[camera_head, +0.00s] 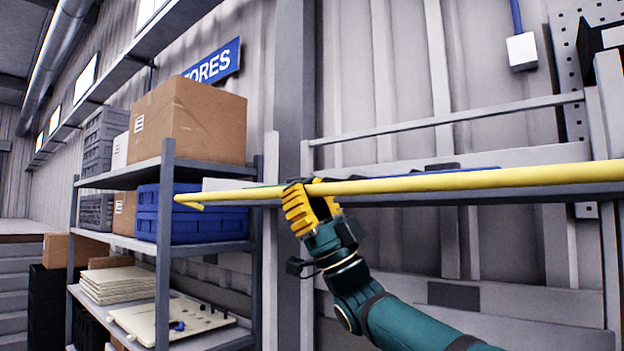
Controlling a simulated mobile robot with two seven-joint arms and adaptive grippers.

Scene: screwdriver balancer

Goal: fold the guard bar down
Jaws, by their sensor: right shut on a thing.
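The guard bar (450,181) is a long yellow bar that runs nearly level across the view. My right gripper (308,192) has yellow fingers on a dark green arm that comes up from the lower right. It is shut on the bar, closer to the bar's left end. The fingertips are partly hidden behind the bar. The bar's right end lies outside the view. My left gripper is not in view.
A grey shelf unit (165,240) at the left holds a large cardboard box (188,120), a blue crate (195,214) and stacked boards. A grey rail frame (450,121) stands behind the bar at the right. A blue sign (213,63) hangs on the wall.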

